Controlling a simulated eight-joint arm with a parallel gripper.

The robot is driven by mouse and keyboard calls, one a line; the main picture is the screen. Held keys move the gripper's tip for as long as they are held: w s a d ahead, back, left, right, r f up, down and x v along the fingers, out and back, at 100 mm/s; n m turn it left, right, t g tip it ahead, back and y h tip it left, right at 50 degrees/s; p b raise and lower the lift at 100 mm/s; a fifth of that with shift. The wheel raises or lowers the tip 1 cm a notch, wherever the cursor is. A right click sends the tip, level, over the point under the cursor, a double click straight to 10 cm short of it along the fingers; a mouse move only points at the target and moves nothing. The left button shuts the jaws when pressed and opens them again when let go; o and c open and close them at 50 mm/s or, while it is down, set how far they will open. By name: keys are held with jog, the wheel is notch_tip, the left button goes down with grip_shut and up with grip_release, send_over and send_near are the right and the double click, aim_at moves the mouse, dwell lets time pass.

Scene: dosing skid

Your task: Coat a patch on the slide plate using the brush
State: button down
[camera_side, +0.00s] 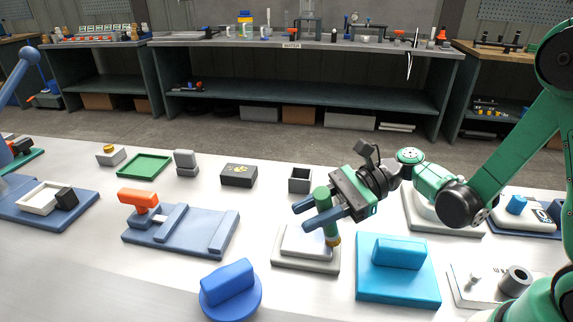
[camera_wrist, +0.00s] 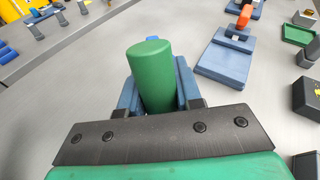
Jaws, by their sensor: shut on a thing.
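The brush (camera_side: 326,213) has a thick green handle and a short tan tip (camera_side: 334,240) pointing down. My gripper (camera_side: 318,213) is shut on the handle, with a blue finger on each side. The handle also fills the space between the fingers in the wrist view (camera_wrist: 153,75). A low grey plate with a raised pale panel (camera_side: 306,264), which looks like the slide plate, lies under the gripper. The tip is over its right side; whether it touches cannot be told. No coated patch is discernible on the part I see. The wrist view hides the tip.
A light-blue block on a plate (camera_side: 398,290) stands close on the right, and a round blue knob piece (camera_side: 230,290) in front left. A blue rail fixture with an orange handle (camera_side: 180,230) lies left. A small open grey box (camera_side: 300,180) stands behind.

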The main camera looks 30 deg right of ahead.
jog(key=shift+w+a, duration=2.8)
jog(key=shift+a, duration=0.25)
jog(key=shift+s+d, duration=1.5)
jog(key=shift+d, duration=0.15)
jog(key=shift+s+d, duration=1.45)
jog(key=shift+d, duration=0.2)
jog(key=shift+s+a+r, duration=0.1)
jog(key=shift+s+r, duration=0.05)
jog(key=shift+r, duration=0.5)
jog(key=shift+s+a+r, duration=0.1)
jog(key=shift+s+r, duration=0.05)
jog(key=shift+r, duration=0.45)
jog(key=shift+d+r, duration=0.1)
jog(key=shift+r, duration=2.65)
